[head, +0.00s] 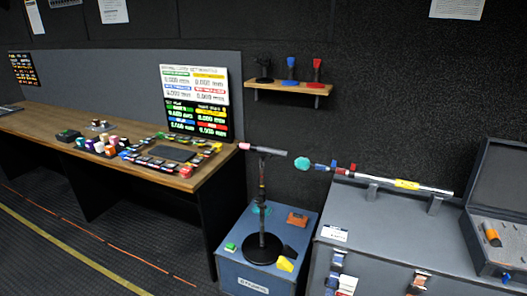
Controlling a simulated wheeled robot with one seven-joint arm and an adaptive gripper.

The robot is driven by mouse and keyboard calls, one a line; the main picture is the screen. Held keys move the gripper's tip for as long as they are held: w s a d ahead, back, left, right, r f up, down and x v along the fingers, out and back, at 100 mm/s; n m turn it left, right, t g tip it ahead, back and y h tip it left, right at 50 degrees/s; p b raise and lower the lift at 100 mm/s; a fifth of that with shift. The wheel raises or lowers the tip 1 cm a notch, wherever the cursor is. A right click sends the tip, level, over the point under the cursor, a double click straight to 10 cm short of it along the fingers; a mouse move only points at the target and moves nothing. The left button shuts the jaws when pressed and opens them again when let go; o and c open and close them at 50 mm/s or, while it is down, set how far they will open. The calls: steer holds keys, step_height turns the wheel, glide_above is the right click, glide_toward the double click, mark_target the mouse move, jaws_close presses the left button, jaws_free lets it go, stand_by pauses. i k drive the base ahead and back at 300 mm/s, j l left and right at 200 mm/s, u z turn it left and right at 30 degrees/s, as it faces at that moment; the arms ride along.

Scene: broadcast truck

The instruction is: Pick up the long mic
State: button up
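A long, thin silver rod-like mic (433,188) lies nearly level on two grey supports (373,191) on top of a grey case. It has a teal tip at its left end, red and blue parts behind that, and a yellow band along its right half. A shorter grey mic with a pink end (272,152) sits on a black stand (262,205) to the left; its grey end points toward the teal tip, with a gap between them. My gripper is not in view.
The stand's round base rests on a blue-grey box (245,275) with small coloured items. An open case (485,225) stands at the right. A wooden desk (60,131) with control panels fills the left. A wall shelf (287,87) holds several small stands. Cables or lines run along the floor.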

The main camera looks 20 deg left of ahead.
mark_target(239, 145)
steer(key=i+j, duration=0.4)
steer(key=i+j+u, duration=0.15)
steer(key=i+j, duration=0.3)
steer(key=i, duration=0.15)
steer(key=i+j, duration=0.35)
steer(key=i, duration=0.15)
steer(key=i+j+u, duration=0.1)
steer(key=i+j, duration=0.25)
steer(key=i, duration=0.15)
